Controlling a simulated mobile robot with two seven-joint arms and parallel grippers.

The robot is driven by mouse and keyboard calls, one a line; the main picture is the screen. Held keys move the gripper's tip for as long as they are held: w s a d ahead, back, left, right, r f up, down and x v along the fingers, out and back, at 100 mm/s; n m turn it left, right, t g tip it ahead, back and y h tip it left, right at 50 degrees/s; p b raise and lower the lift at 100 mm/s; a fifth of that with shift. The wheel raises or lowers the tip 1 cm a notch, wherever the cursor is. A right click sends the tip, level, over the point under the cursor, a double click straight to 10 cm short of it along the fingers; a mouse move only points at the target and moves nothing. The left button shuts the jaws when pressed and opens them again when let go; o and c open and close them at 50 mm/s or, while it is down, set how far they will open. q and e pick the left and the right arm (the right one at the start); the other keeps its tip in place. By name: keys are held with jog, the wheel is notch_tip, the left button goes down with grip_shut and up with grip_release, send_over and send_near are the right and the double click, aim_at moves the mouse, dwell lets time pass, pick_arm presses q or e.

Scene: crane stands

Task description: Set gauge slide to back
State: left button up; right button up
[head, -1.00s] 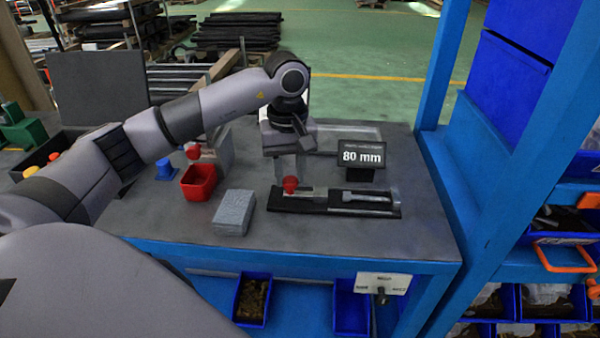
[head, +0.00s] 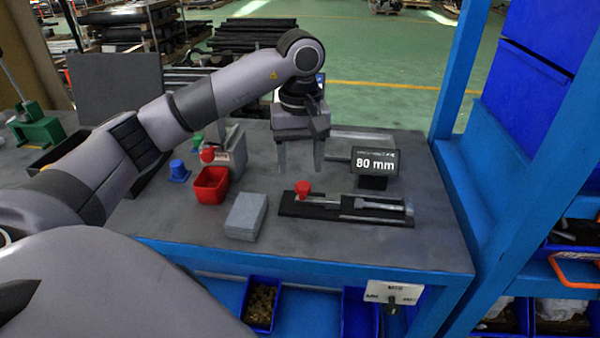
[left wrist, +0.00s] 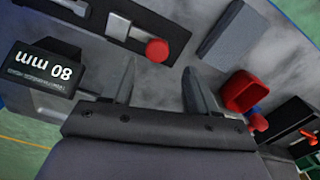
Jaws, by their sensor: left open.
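The gauge (head: 345,211) is a long black base with a metal rail, lying on the bench top. Its red knob (head: 303,188) stands at the left part of the base in the head view; it also shows in the left wrist view as a red disc (left wrist: 157,51). A black display (head: 375,164) behind the gauge reads 80 mm. My left gripper (head: 299,172) is open and empty, its fingers pointing down above and behind the knob, apart from it. In the left wrist view the knob lies beyond the two open fingertips (left wrist: 159,63). My right gripper is not in view.
A grey block (head: 246,216) and a red bin (head: 210,186) stand left of the gauge. A blue knobbed piece (head: 179,172) is farther left. A blue upright (head: 458,70) bounds the bench at right. A switch plate (head: 393,293) hangs on the front edge. Bare bench lies before the gauge.

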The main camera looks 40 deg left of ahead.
pick_arm(q)
jog(key=shift+r, duration=1.6)
